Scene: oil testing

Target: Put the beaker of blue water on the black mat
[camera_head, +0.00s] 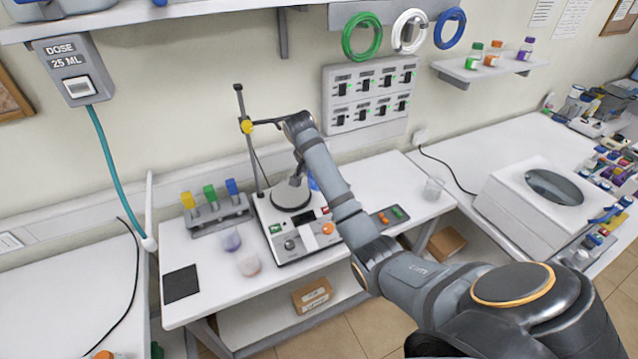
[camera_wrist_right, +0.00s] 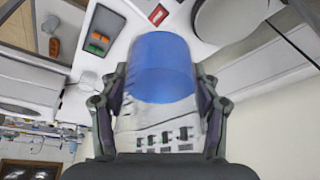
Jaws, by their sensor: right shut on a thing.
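The beaker of blue water (camera_wrist_right: 160,68) is between the two fingers of my right gripper (camera_wrist_right: 160,100) in the right wrist view. The fingers are shut on its sides. In the head view only a small blue patch of the beaker (camera_head: 313,184) shows beside my right forearm, near the hotplate stirrer (camera_head: 290,225); the arm hides most of it and the gripper. I cannot tell its exact height above the stirrer or table. The black mat (camera_head: 181,284) lies bare at the front left of the white table. My left gripper is out of view.
A purple-tinted beaker (camera_head: 232,241) and a pinkish beaker (camera_head: 248,264) stand between mat and stirrer. A rack with coloured tops (camera_head: 217,220) is behind them. A stand rod (camera_head: 248,140) rises behind the stirrer.

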